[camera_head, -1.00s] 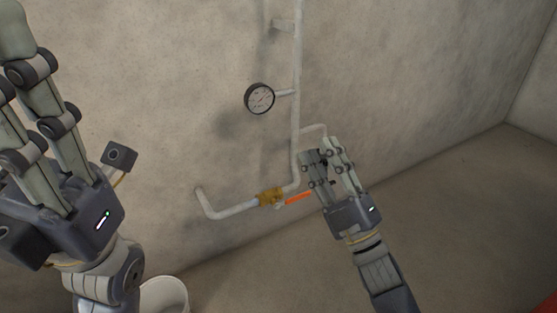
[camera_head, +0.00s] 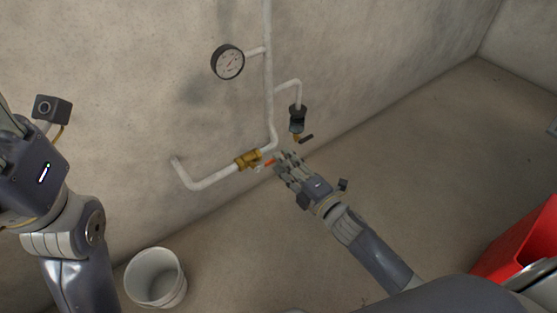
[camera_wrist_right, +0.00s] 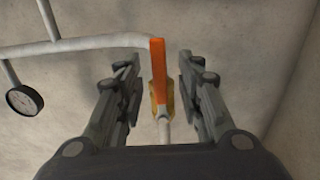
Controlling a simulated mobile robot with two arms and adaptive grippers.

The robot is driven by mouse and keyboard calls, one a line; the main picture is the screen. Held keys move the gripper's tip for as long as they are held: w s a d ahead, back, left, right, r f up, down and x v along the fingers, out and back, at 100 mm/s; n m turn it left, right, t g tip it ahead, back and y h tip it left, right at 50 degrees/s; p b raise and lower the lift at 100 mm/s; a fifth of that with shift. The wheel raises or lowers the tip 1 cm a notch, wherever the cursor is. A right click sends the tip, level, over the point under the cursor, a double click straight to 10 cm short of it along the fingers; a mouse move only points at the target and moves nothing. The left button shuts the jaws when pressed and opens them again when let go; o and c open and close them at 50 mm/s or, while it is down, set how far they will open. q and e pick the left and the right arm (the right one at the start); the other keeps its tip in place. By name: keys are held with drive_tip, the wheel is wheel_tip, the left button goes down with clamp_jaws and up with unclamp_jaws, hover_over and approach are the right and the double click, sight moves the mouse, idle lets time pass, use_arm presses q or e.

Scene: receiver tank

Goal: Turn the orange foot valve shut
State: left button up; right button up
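The foot valve has a brass body (camera_head: 248,158) on the low white pipe and an orange lever (camera_head: 269,163) pointing right along the pipe line. My right gripper (camera_head: 283,163) is at the lever's end in the head view. In the right wrist view the orange lever (camera_wrist_right: 158,75) stands between the two fingers of the open right gripper (camera_wrist_right: 160,85), with a gap on both sides. The brass body (camera_wrist_right: 168,95) shows behind it. My left gripper (camera_head: 18,160) is cut by the left edge; its fingers are mostly out of view.
A round gauge (camera_head: 228,62) hangs on the riser pipe (camera_head: 268,90). A dark fitting with a small black handle (camera_head: 297,120) hangs from a side branch. A white bucket (camera_head: 155,277) stands on the floor, and a red container (camera_head: 515,243) is at the right.

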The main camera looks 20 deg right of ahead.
drive_tip(key=shift+b+x, duration=0.4)
drive_tip(key=shift+x, duration=1.25)
clamp_jaws()
